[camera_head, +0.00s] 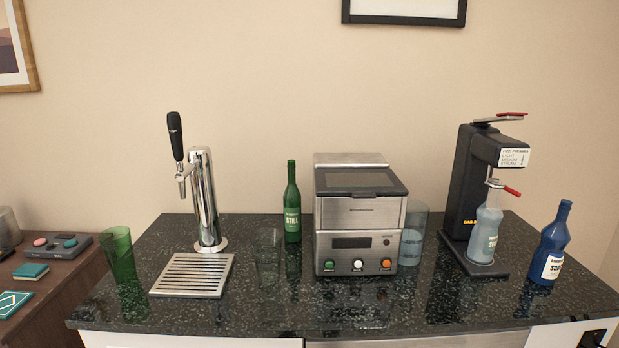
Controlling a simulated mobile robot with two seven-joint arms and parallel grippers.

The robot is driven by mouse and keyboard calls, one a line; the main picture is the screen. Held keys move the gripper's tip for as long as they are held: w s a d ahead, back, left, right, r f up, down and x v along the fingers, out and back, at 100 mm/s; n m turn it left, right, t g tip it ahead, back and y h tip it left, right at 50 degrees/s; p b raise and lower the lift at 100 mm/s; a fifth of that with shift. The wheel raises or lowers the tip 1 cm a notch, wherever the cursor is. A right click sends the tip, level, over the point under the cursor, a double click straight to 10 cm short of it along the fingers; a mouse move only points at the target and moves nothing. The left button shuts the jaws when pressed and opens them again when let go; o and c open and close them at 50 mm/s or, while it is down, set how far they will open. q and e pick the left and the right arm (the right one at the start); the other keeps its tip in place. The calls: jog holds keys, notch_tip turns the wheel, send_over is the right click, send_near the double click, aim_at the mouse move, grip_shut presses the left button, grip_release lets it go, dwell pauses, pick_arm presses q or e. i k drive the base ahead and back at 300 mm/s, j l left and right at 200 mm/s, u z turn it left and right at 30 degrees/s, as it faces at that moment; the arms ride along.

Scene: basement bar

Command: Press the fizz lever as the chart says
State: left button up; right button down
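The black fizz machine (465,185) stands at the right of the counter. Its top lever (510,115) has a red tip, sticks out to the right and is nearly level. A small white chart (514,158) on its head lists LIGHT, MEDIUM and STRONG; the figures beside them are too small to read. A second red-tipped handle (512,191) shows below the head. A clear bottle (485,236) of pale liquid stands upright in the machine, on its base. Amber lettering near the base seems to start with GAS. Neither of my grippers is in view.
A blue bottle (551,244) stands right of the machine. To its left are a clear glass (413,235), a steel appliance (358,215) with buttons, a green bottle (292,204), a beer tap (205,200) with drip tray (193,274), and a green glass (119,255).

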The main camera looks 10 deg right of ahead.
aim_at(508, 116)
jog(key=z, duration=1.35)
